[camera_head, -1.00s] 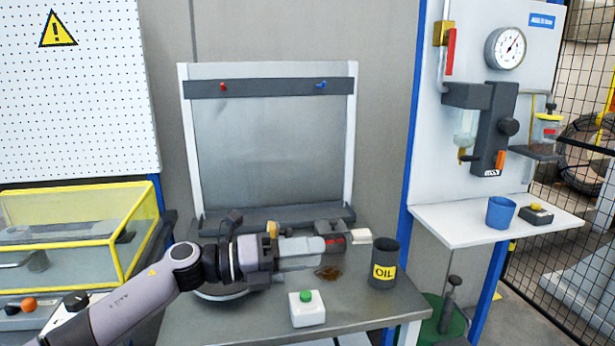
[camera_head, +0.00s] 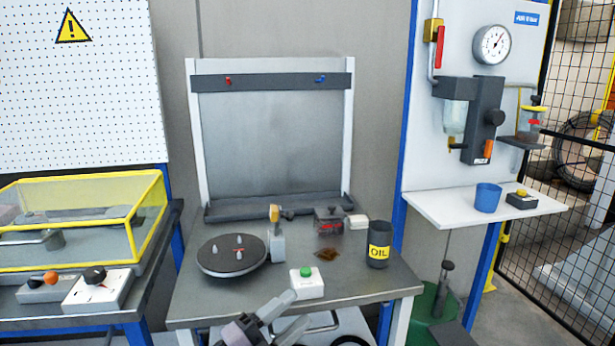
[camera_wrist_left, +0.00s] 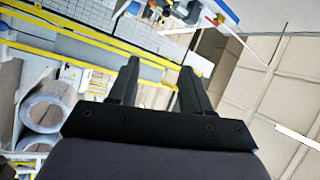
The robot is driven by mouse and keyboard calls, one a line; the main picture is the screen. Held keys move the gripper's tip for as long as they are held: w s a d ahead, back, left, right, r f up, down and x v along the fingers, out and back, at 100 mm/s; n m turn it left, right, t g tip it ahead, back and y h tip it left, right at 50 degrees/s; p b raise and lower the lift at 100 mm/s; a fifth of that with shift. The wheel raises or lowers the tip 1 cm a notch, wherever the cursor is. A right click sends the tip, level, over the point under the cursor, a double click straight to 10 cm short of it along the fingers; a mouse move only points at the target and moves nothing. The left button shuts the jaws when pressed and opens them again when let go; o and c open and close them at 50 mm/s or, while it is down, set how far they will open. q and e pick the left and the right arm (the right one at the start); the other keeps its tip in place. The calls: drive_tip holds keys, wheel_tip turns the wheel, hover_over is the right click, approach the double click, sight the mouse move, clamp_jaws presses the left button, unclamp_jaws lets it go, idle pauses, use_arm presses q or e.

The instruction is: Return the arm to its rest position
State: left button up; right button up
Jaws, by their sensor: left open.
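My left gripper (camera_head: 297,308) is at the bottom of the head view, at the front edge of the middle workbench (camera_head: 195,303). Its two grey fingers are spread, with nothing between them. In the left wrist view the two dark fingers (camera_wrist_left: 160,66) stand apart and empty, with a blurred, tilted view of the room beyond. Most of my left arm is below the head view. My right gripper is in neither view.
The bench holds a round black turntable (camera_head: 231,256), a white box with a green button (camera_head: 307,284), a dark OIL cup (camera_head: 379,245) and a brown spill (camera_head: 326,254). A yellow-framed clear cover (camera_head: 75,222) stands left. A shelf with a blue cup (camera_head: 487,198) is right.

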use_arm(q)
drive_tip(key=s+a+f+n+g+y+b, duration=0.1)
drive_tip(key=s+a+f+n+y, duration=0.6)
drive_tip(key=s+f+n, duration=0.3)
drive_tip(key=s+a+f+n+g+y+b, duration=0.1)
drive_tip(key=s+a+f+n+y, duration=0.5)
drive_tip(key=f, duration=1.1)
drive_tip(key=s+a+n+g, duration=0.1)
drive_tip(key=s+a+n, duration=0.3)
drive_tip(key=s, duration=0.3)
drive_tip(key=shift+s+n+y, duration=0.15)
drive_tip(key=shift+n+y, duration=0.25)
drive_tip(key=shift+n, duration=0.2)
